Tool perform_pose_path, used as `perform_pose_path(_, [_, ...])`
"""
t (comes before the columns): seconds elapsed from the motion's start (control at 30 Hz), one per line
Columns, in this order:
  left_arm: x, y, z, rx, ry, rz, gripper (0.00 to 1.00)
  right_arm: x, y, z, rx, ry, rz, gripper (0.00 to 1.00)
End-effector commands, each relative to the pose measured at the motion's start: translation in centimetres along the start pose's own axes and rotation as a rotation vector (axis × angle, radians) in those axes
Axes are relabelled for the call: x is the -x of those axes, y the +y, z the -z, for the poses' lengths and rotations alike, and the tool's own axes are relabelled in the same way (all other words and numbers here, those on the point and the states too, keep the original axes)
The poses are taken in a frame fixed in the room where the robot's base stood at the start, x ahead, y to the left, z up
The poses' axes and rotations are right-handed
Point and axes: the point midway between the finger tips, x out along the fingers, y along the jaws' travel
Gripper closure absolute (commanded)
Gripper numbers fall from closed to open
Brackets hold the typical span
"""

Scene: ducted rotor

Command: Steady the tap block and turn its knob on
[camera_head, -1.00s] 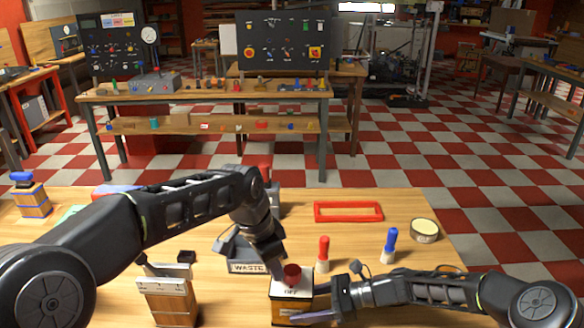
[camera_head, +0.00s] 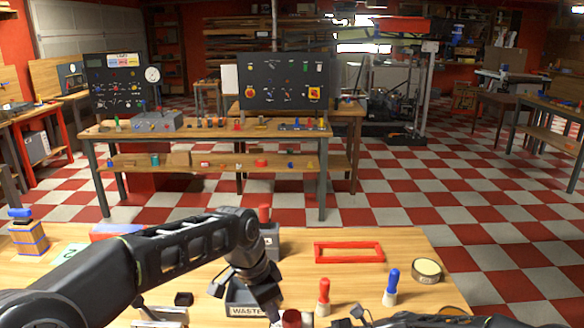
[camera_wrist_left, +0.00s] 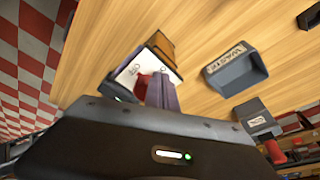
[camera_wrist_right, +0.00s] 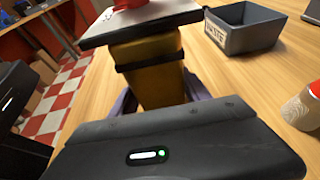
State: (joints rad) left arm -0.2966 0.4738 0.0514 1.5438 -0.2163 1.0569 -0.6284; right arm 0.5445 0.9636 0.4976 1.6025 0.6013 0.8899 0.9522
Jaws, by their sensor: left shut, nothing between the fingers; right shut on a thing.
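The tap block's red knob (camera_head: 291,318) shows at the bottom edge of the head view, where the block's body is cut off. In the left wrist view the knob (camera_wrist_left: 143,84) stands on the white top plate (camera_wrist_left: 128,72), beside my left gripper's shut, empty fingers (camera_wrist_left: 162,92). I cannot tell whether they touch it. In the head view my left gripper (camera_head: 274,311) is just left of the knob. In the right wrist view my right gripper (camera_wrist_right: 158,104) is shut on the block's yellow-brown body (camera_wrist_right: 150,66), below the plate (camera_wrist_right: 140,22).
A dark WASTE bin (camera_head: 246,309) stands close behind the block. A red screwdriver-like tool (camera_head: 324,296) and a blue one (camera_head: 391,287) stand to the right. A red frame (camera_head: 348,252) and a round tin (camera_head: 428,270) lie farther back on the table.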

Motion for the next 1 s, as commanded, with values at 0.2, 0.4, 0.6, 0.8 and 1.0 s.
perform_pose_path(0.2, [0.0,0.0,-0.1,0.000,-0.002,-0.001,1.00,0.1,-0.1,0.0,-0.002,-0.001,0.003,0.80])
perform_pose_path(0.4, [0.6,0.0,0.1,0.000,-0.002,0.000,1.00,0.1,-0.2,0.0,-0.002,0.000,0.005,0.80])
perform_pose_path(0.6, [3.0,0.0,0.7,0.001,0.000,0.001,1.00,0.1,-0.2,-0.1,-0.002,-0.001,0.005,0.80])
perform_pose_path(0.8, [5.2,0.0,1.3,0.001,-0.002,-0.001,1.00,0.1,-0.2,-0.1,-0.002,-0.001,0.005,0.80])
perform_pose_path(1.0, [5.8,0.0,1.4,0.001,-0.003,-0.002,1.00,0.1,-0.2,-0.1,-0.002,-0.001,0.005,0.80])
